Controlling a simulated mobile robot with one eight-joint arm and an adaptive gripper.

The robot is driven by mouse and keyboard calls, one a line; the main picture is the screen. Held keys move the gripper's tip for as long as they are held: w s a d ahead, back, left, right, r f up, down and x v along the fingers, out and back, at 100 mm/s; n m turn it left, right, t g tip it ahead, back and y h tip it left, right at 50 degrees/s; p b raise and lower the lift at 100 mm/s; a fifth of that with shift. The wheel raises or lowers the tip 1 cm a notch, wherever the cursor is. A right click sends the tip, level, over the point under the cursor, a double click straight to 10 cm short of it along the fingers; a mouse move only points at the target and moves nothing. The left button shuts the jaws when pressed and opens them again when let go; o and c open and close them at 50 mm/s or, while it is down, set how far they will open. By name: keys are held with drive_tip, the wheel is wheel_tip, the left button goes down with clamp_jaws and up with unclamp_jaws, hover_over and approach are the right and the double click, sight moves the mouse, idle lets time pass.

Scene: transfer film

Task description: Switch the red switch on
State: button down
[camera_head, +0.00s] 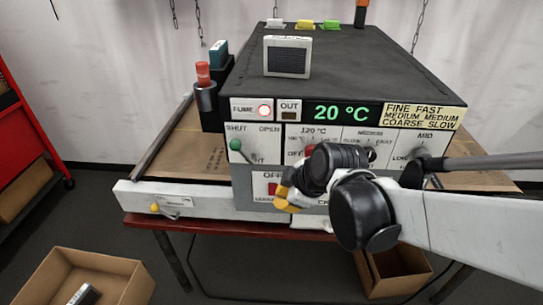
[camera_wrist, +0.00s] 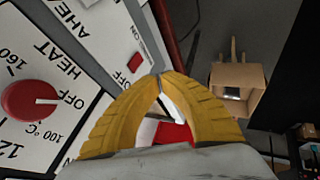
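The red switch (camera_head: 272,189) is on a white panel marked OFF, low on the machine's front. It is partly hidden by my gripper (camera_head: 287,198), which is close in front of and just right of it. In the wrist view the yellow fingertips of my gripper (camera_wrist: 160,76) come together with nothing held between them. A red patch (camera_wrist: 172,132) shows through the gap between the fingers, and a small red square (camera_wrist: 134,62) lies on white panel beyond the tips. I cannot tell which of them is the switch, or whether the fingers touch it.
A red-knobbed heat dial (camera_wrist: 30,100) is beside the fingers in the wrist view. A green-tipped lever (camera_head: 235,145) is at the machine's upper left. A cardboard box (camera_head: 85,278) stands on the floor at left. The machine stands on a red table (camera_head: 180,222).

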drive_tip(key=shift+s+d+r, duration=0.15)
drive_tip(key=shift+r, duration=0.25)
drive_tip(key=p, duration=0.2)
drive_tip(key=shift+s+r+p, duration=0.1)
drive_tip(key=shift+p, duration=0.3)
drive_tip(key=shift+s+f+p, duration=0.35)
drive_tip(key=shift+f+p, duration=0.2)
drive_tip(key=shift+p, duration=0.55)
